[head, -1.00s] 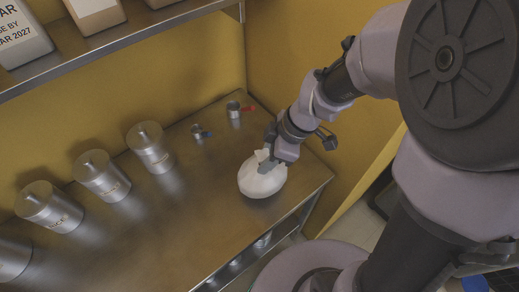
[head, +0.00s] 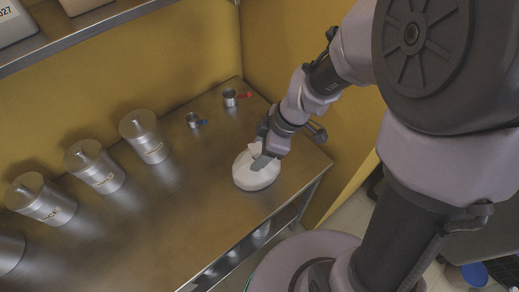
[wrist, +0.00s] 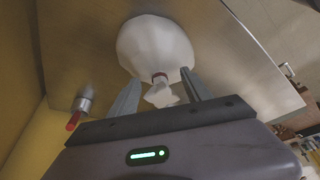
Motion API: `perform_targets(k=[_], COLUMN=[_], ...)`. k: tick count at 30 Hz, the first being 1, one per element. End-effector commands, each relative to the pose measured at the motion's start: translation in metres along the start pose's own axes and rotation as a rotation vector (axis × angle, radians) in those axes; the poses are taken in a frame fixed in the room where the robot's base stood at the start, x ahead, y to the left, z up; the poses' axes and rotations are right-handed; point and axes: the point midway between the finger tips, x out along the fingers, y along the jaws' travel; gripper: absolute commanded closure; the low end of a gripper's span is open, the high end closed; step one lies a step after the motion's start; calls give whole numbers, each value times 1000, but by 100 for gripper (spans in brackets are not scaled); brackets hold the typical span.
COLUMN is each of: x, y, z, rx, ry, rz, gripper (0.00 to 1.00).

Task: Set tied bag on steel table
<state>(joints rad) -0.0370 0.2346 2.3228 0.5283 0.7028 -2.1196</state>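The tied bag (head: 254,176) is white and rounded and rests on the steel table (head: 150,215) near its right end. The wrist view shows the bag (wrist: 155,45) with a brown tie round its neck and a loose white tuft.
Several steel canisters (head: 95,167) stand in a row along the table's left. A shelf (head: 110,22) overhangs at upper left. The table's front middle is clear.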

Motion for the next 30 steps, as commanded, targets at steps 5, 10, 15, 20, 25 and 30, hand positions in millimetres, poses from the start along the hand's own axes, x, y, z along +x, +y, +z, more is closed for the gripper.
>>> perform_targets(k=[5, 10, 15, 20, 25, 30], x=[-6, -52, -98, -120, -156, -212], y=[0, 1, 1, 0, -15, -59], z=[-2, -3, -3, -1, -10, -17], rx=[0, 2, 2, 1, 270, 964], ry=[0, 1, 1, 0, -15, 65], rz=[0, 3, 2, -1, 81, 287], gripper=[43, 43, 43, 43, 43, 43])
